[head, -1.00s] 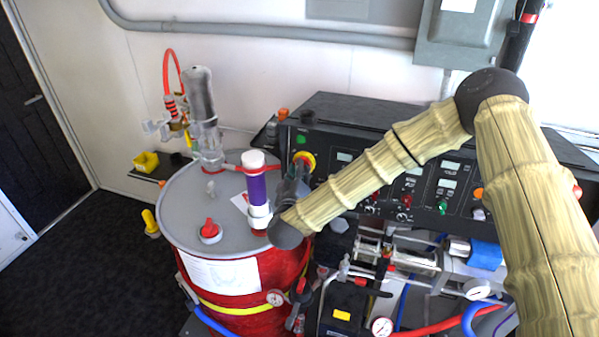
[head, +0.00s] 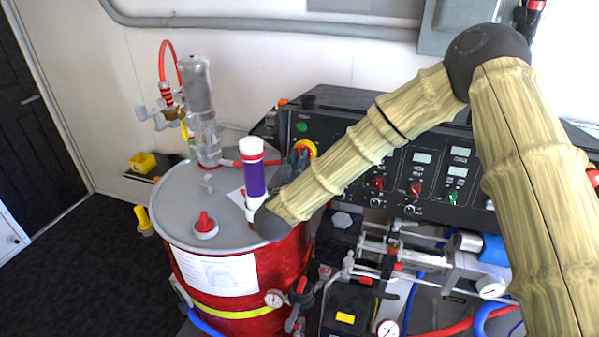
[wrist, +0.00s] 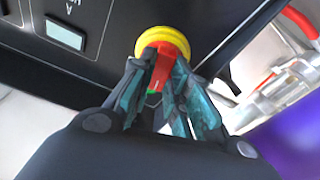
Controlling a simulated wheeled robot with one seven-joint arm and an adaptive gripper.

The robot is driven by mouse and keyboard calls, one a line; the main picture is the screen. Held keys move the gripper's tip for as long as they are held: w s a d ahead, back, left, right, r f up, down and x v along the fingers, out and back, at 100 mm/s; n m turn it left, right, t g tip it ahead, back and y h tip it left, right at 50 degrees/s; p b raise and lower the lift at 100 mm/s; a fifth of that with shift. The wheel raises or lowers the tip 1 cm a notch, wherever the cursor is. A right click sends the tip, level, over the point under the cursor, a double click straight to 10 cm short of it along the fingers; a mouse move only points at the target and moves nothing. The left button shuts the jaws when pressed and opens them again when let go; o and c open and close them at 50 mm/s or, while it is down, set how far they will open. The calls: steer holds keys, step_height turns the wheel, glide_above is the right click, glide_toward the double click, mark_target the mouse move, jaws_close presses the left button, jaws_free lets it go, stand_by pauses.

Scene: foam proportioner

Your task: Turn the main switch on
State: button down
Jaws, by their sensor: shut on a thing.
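The main switch is a red handle (wrist: 166,66) on a round yellow base (wrist: 163,38) on the black control panel. In the head view the yellow base (head: 309,148) shows at the panel's left part, partly hidden by my gripper. My gripper (head: 299,156) reaches the switch from the front. In the wrist view my gripper (wrist: 164,75) has a finger on each side of the red handle and is shut on it. The handle's lower part is partly hidden between the fingers.
A red drum (head: 215,295) with a grey lid stands left of my arm. A white and purple cylinder (head: 254,178) stands close beside my gripper. A clear pump (head: 203,110) rises at the drum's back. Pipes and gauges crowd below the panel (head: 410,165).

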steer(key=shift+w+a+m+g+h+b, duration=0.1)
steer(key=shift+m+g+h+b, duration=0.45)
steer(key=shift+m+b, duration=1.7)
steer(key=shift+s+d+m+g+h+b, duration=0.2)
steer(key=shift+m+h+b, duration=0.5)
steer(key=shift+m+b, duration=1.5)
steer(key=shift+w+a+m+g+h+b, duration=0.2)
steer(key=shift+m+g+h+b, duration=0.35)
steer(key=shift+m+b, duration=1.7)
steer(key=shift+r+m+h+p, duration=0.1)
steer(key=shift+m+h+p, duration=0.2)
steer(key=shift+m+p, duration=0.4)
steer(key=c, duration=1.4)
jaws_free()
steer(key=shift+o, duration=0.2)
steer(key=shift+a, duration=0.1)
steer(key=v, duration=1.2)
